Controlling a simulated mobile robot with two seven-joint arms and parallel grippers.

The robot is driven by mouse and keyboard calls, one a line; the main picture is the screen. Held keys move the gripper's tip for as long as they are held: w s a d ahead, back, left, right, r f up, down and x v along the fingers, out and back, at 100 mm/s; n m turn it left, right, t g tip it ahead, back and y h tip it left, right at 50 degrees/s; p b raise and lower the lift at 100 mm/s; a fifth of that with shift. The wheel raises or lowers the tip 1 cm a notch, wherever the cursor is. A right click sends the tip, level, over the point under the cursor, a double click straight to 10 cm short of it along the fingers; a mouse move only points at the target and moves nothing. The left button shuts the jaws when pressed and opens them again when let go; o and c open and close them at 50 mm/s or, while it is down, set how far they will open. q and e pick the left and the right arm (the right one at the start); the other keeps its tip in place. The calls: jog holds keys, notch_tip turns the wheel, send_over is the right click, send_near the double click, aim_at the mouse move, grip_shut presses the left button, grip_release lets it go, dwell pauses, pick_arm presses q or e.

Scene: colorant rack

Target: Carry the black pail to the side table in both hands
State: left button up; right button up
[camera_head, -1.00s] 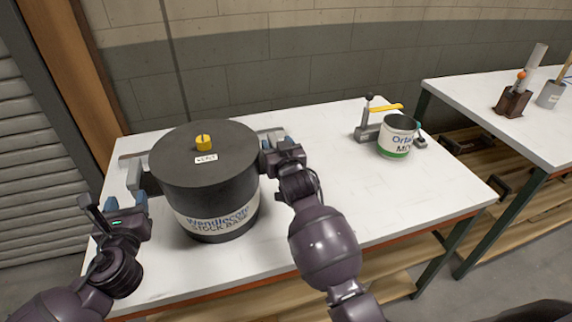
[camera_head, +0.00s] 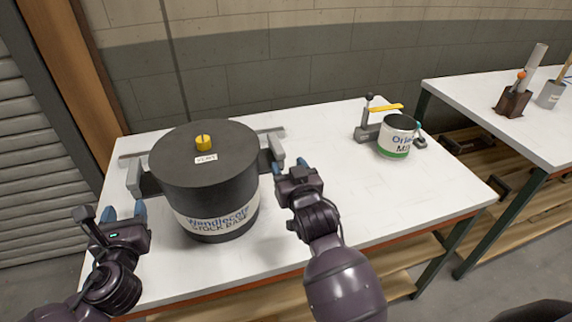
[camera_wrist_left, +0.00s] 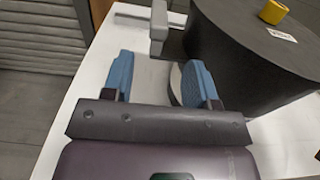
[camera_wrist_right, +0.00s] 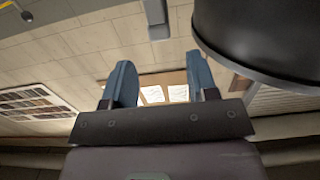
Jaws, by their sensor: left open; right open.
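The black pail (camera_head: 204,170) stands upright on the white table at the left of the head view. It has a yellow cap (camera_head: 203,142) on its lid, a paper label on its front, and a grey handle on each side, left (camera_head: 134,180) and right (camera_head: 276,150). My left gripper (camera_head: 123,212) is open and empty, in front of the left handle and apart from it. The left wrist view shows that handle (camera_wrist_left: 158,28) beyond the blue fingertips. My right gripper (camera_head: 292,166) is open and empty, just right of and apart from the right handle.
A white can with a green band (camera_head: 397,136) and a clamp-like stand with a yellow lever (camera_head: 370,125) are at the table's back right. A second white table (camera_head: 480,100) stands at the right, holding a brown holder (camera_head: 512,100) and a grey cup (camera_head: 549,95).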

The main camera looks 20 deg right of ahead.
jog(key=shift+s, duration=1.2)
